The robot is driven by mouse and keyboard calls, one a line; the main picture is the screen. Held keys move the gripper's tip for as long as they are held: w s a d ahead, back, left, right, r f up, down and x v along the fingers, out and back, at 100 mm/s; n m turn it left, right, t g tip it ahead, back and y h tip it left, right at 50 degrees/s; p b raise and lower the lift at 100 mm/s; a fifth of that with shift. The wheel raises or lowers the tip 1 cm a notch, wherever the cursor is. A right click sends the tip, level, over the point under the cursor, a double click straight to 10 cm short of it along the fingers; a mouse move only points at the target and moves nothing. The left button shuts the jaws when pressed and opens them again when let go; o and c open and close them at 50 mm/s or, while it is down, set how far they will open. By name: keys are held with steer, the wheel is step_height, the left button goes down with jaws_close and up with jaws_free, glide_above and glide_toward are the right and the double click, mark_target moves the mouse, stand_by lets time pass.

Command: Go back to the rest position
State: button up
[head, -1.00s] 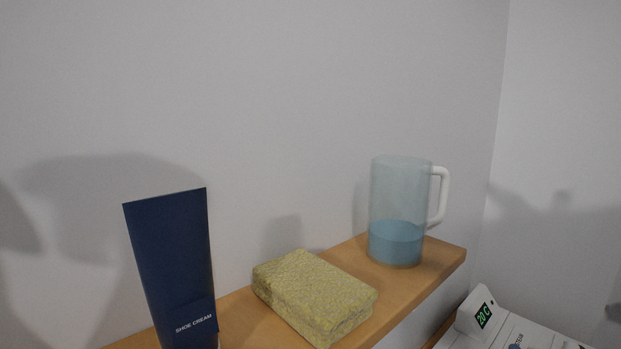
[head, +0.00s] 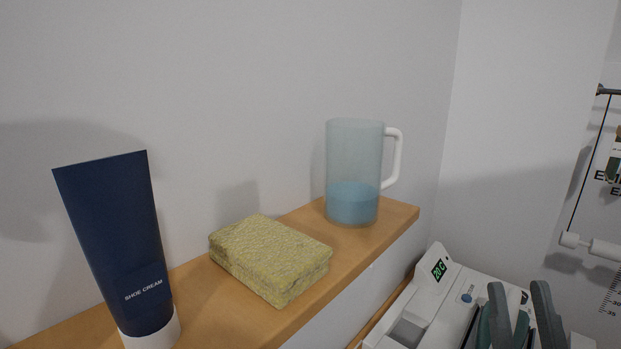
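The task names no other object. The head view looks down on a wooden shelf (head: 385,232) along a grey wall.
On the shelf stand a blue shoe cream tube (head: 118,235), a yellow sponge (head: 270,258) and a jug (head: 352,170) with blue liquid. A white device (head: 425,300) reading 20 C and grey-green upright pieces (head: 545,315) are lower right. A white rod (head: 590,245) is at the right wall.

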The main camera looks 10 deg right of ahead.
steer(key=s+a+f+m+g+y, duration=0.1)
steer(key=s+a+f+g+y, duration=0.2)
steer(key=f, duration=0.6)
steer(key=s+a+f+g+y, duration=0.1)
steer(key=s+a+f+g, duration=0.15)
steer(key=s+f, duration=0.4)
steer(key=s+a+f+n+g+y, duration=0.1)
steer(key=s+a+f+g, duration=0.1)
steer(key=s+f, duration=0.3)
steer(key=s+a+f+n+g+y, duration=0.1)
steer(key=s+a+f+g+y, duration=0.1)
steer(key=s+f, duration=0.4)
steer(key=shift+s+g, duration=0.35)
steer(key=shift+g, duration=0.4)
